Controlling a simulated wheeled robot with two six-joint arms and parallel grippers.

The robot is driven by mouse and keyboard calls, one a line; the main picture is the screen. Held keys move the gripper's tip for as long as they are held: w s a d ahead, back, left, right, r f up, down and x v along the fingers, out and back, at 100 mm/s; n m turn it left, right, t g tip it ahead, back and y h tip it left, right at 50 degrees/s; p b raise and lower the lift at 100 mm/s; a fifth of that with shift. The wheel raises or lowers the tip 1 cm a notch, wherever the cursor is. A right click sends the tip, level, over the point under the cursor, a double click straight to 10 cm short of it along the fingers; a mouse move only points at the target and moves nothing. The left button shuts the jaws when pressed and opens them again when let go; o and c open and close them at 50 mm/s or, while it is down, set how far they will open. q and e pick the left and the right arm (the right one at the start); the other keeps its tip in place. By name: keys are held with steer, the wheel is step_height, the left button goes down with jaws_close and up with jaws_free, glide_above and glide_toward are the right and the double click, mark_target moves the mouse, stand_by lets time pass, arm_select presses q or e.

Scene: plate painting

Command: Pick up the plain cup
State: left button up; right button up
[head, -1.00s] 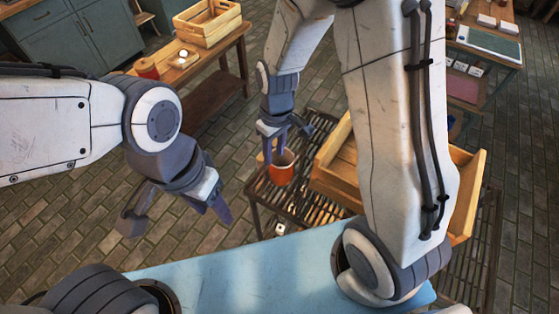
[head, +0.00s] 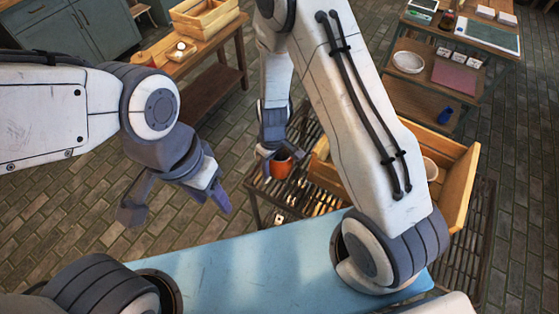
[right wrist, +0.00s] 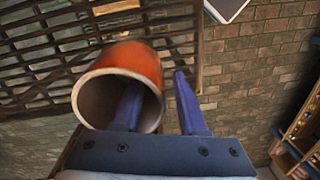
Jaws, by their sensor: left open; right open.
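The plain cup is an orange cup (head: 281,170) with a pale inside and no visible pattern. It stands on the dark slatted rack (head: 258,200) in the head view. In the right wrist view the cup (right wrist: 137,60) shows its open mouth towards the camera. My right gripper (right wrist: 157,84) is open across the cup's wall, one finger inside the mouth and the other outside to the right. In the head view its fingers are mostly hidden at the cup. My left gripper (head: 216,194) is open and empty, left of the rack and away from the cup.
A wooden crate (head: 459,190) with a white vessel (head: 430,168) in it stands right of the cup, partly behind my right arm. A blue surface (head: 240,262) lies in front. A wooden bench (head: 205,62) and a shelf unit (head: 425,95) stand further back.

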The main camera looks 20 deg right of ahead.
jaws_close()
stand_by(1.4)
